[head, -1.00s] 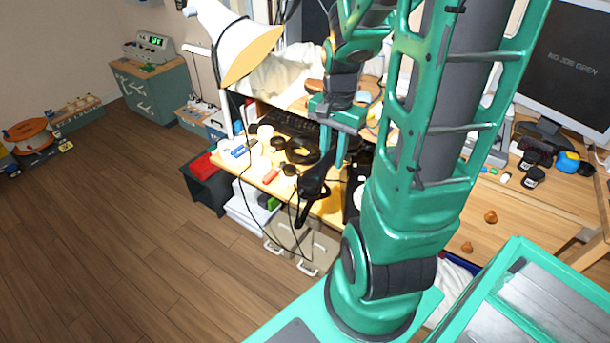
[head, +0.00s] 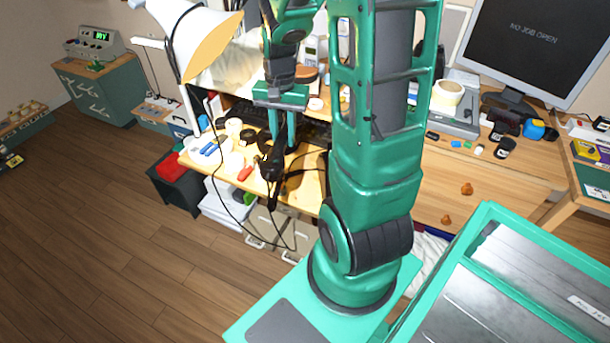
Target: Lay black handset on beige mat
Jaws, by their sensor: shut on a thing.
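My gripper (head: 282,142) points down with its fingers shut on the black handset (head: 270,166). The handset hangs on end above the front of the cluttered wooden desk shelf, and a thin black cord trails from it toward the floor. Part of it blends with dark things behind, so its gap to the desk cannot be judged. I cannot make out a beige mat.
A white lamp (head: 197,40) stands at the left of the desk. A monitor (head: 535,45) stands at the right. The wooden floor (head: 130,240) at left is clear.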

